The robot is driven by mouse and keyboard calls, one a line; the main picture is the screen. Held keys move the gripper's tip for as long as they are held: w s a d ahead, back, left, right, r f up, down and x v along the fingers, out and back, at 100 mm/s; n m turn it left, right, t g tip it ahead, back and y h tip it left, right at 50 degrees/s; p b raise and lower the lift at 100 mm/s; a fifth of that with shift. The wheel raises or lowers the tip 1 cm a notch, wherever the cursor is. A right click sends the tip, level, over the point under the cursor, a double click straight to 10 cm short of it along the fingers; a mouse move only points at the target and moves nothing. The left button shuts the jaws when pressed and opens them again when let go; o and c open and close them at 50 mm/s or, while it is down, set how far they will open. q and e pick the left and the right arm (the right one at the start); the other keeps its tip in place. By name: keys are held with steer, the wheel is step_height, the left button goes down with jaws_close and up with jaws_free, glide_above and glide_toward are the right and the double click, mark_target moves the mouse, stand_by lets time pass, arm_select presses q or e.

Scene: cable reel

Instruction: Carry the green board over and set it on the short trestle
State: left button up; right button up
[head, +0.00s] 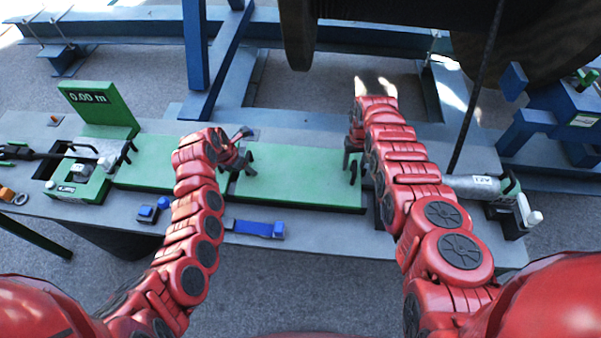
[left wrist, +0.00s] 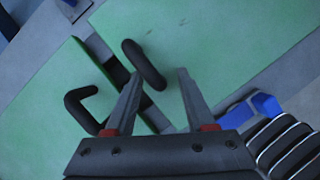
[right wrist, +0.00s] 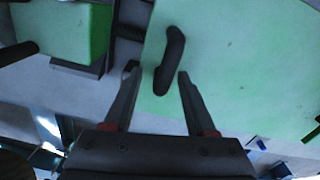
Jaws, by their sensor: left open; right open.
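A green board (head: 300,178) lies flat on the grey bench with a black handle at each end. My left gripper (head: 238,148) is over its left end. In the left wrist view the left handle (left wrist: 145,65) shows between the open, apart fingers (left wrist: 158,75). My right gripper (head: 352,148) is over the right end. In the right wrist view the right handle (right wrist: 170,60) shows between its open fingers (right wrist: 157,72). Neither gripper is shut on a handle. I cannot tell for sure which stand is the short trestle.
Another green board (head: 145,162) with a handle lies close at the left. A green meter display (head: 97,104) stands beyond it. A blue clamp-like part (head: 258,229) lies at the bench's front edge. A blue stand (head: 560,115) is at the right. Blue frame beams and a large dark reel (head: 535,45) are behind.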

arm_select(q)
steer(key=shift+c, duration=0.2)
arm_select(e)
steer(key=shift+c, duration=0.2)
arm_select(q)
jaws_close()
arm_select(e)
jaws_close()
steer(key=shift+a, duration=0.1)
arm_select(q)
steer(key=shift+d, duration=0.1)
stand_by(0.7)
